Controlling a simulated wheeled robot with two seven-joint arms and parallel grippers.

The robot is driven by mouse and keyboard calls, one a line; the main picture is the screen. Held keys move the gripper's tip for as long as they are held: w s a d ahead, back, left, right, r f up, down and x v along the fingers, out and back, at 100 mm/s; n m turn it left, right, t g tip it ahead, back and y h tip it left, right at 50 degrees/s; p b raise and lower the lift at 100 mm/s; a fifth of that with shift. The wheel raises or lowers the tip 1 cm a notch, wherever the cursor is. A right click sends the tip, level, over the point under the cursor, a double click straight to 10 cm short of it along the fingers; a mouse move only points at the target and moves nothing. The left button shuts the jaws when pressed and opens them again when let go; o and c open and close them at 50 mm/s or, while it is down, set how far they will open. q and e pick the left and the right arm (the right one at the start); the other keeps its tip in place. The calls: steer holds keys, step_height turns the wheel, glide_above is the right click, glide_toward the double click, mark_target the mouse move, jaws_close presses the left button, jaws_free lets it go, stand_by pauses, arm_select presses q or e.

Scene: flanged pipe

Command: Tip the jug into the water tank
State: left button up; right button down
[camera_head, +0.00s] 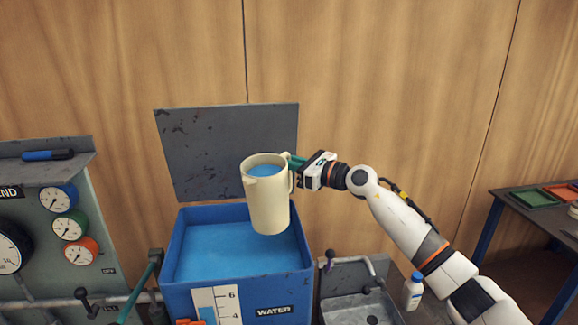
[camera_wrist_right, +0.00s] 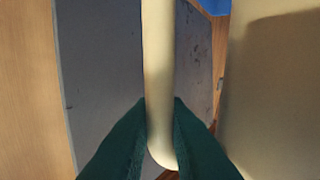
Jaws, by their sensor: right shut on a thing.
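A cream jug (camera_head: 268,205) with blue liquid inside is upright above the blue water tank (camera_head: 180,272). The tank's grey lid stands open behind it, and blue water fills the tank. My right gripper (camera_head: 294,168) is shut on the jug's handle and holds it from the right. In the right wrist view the gripper's green fingers (camera_wrist_right: 160,125) press on both sides of the handle (camera_wrist_right: 158,60), with the jug's body (camera_wrist_right: 280,90) at the right. My left gripper is not in view.
A gauge panel (camera_head: 75,190) with a lever and pipe stands left of the tank. A grey sink (camera_head: 345,295) with a tap and a white bottle (camera_head: 413,291) are to its right. A table with coloured trays (camera_head: 534,197) is far right. A wooden wall stands behind.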

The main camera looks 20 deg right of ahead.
mark_target(283, 157)
steer(key=shift+d+r+n+b, duration=0.2)
steer(key=shift+r+n+b, duration=0.2)
steer(key=shift+n+b, duration=0.35)
steer(key=shift+a+r+n+b, duration=0.15)
steer(key=shift+r+n+b, duration=0.1)
steer(key=shift+n+b, duration=0.85)
steer(key=shift+s+a+r+n, duration=0.2)
steer(key=shift+r+n, duration=0.25)
steer(key=shift+n, duration=0.3)
steer(key=shift+s+a+r+n, duration=0.15)
steer(key=shift+a+r+n, duration=0.1)
steer(key=shift+n, duration=0.45)
steer(key=shift+s+a+n+b, duration=0.15)
steer(key=shift+s+a+n, duration=0.25)
steer(key=shift+n, duration=0.3)
steer(key=shift+s+a+n+b, duration=0.15)
steer(key=shift+a+n, duration=0.3)
steer(key=shift+n, duration=0.25)
steer(key=shift+s+a+f+n+b, duration=0.15)
steer(key=shift+a+n+b, duration=0.1)
steer(key=shift+n+b, duration=0.15)
steer(key=shift+s+a+f+n+b, duration=0.2)
steer(key=shift+s+a+n+b, duration=0.2)
steer(key=shift+a+n+b, duration=0.4)
steer(key=shift+d, duration=0.25)
